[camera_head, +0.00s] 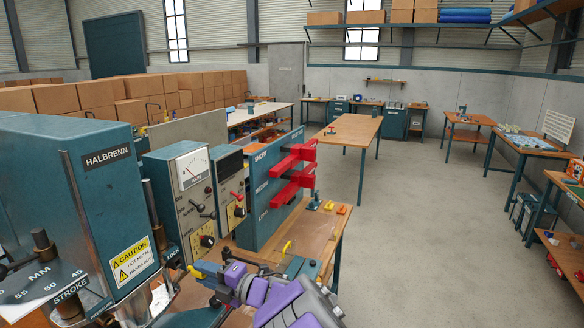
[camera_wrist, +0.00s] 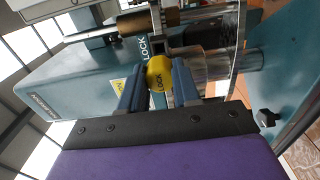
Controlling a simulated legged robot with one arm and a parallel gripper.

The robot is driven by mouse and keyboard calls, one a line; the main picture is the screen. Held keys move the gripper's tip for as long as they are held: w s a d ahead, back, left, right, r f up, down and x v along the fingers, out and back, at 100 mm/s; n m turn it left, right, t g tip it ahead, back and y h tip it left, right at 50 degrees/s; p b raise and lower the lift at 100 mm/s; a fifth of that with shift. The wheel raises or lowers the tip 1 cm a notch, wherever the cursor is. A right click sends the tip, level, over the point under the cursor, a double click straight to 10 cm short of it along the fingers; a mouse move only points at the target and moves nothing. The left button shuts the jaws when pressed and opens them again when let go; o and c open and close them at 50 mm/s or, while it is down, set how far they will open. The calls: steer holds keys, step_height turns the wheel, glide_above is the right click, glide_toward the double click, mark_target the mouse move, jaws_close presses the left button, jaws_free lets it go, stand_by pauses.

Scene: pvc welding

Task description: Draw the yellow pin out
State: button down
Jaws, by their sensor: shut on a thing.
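The yellow pin (camera_wrist: 159,76) shows in the wrist view as a round yellow knob marked LOCK. It sits between the two blue fingers of my gripper (camera_wrist: 158,68), which are shut on it from both sides. In the head view, the yellow knob (camera_head: 194,272) is small at the tips of my purple gripper (camera_head: 203,271), at the lower right of the teal HALBRENN machine (camera_head: 105,200). The pin's shaft is hidden behind the knob, so I cannot tell how deep it sits.
A gauge box (camera_head: 190,175) and a teal panel with red clamps (camera_head: 275,185) stand right of the machine. A wooden bench (camera_head: 325,222) carries small coloured parts. A black knob (camera_wrist: 267,117) is at the right in the wrist view. Open floor (camera_head: 430,230) lies to the right.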

mark_target(189, 268)
steer(key=shift+s+d, duration=0.1)
steer(key=shift+d, duration=0.2)
steer(key=shift+s+d+b, duration=0.2)
steer(key=shift+d+b, duration=0.1)
steer(key=shift+d, duration=0.2)
stand_by(0.9)
steer(key=shift+a, duration=0.1)
steer(key=shift+x, duration=1.9)
steer(key=shift+b+x, duration=0.45)
steer(key=shift+x, duration=1.1)
stand_by(1.1)
steer(key=c, duration=0.7)
jaws_free()
steer(key=shift+c, duration=0.2)
steer(key=p+v, duration=0.3)
steer(key=v, duration=1.4)
